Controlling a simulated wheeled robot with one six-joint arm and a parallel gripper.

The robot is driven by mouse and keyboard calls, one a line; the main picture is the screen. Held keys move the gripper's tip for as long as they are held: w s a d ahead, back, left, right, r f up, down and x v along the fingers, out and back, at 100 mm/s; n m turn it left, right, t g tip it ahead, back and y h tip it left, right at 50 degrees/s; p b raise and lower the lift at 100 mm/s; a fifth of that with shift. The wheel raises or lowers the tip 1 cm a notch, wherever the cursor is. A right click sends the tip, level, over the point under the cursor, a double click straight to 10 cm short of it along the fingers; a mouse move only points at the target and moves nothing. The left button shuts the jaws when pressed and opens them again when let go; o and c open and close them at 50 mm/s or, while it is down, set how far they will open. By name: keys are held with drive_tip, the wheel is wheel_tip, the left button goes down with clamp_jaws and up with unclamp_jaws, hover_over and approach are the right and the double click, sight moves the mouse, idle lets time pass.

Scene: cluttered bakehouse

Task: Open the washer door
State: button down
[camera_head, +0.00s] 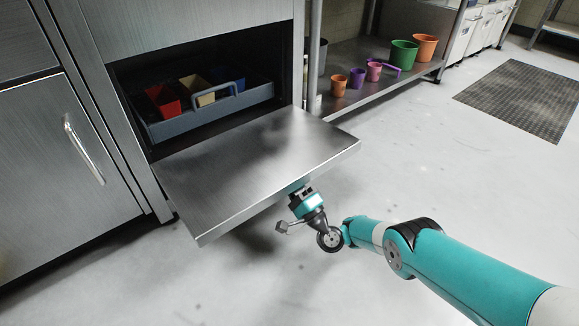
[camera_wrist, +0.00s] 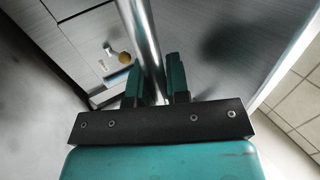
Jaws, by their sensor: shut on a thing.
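The washer door (camera_head: 258,165) is a flat brushed-steel panel. In the head view it is folded down to about level, hinged at its lower edge, and the washer cavity (camera_head: 200,68) behind it is open. My gripper (camera_head: 300,190) is under the door's outer edge, and its fingertips are hidden there. In the wrist view my gripper (camera_wrist: 163,80) is shut on a round steel bar handle (camera_wrist: 143,38) that runs between its two green fingers. The door face (camera_wrist: 215,50) shows behind the bar.
A grey tray (camera_head: 205,122) with red, cream and blue containers sits in the cavity. A steel cabinet with a handle (camera_head: 84,150) stands at left. A low shelf (camera_head: 350,98) of coloured buckets is behind. Floor at right is clear, with a dark mat (camera_head: 525,95).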

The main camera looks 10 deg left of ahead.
drive_tip(key=shift+s+d+f, duration=0.15)
drive_tip(key=shift+s+f, duration=0.15)
drive_tip(key=shift+f, duration=0.4)
drive_tip(key=c, duration=1.1)
unclamp_jaws()
drive_tip(key=shift+d, duration=0.1)
drive_tip(key=p+v, duration=0.3)
drive_tip(key=v, duration=0.9)
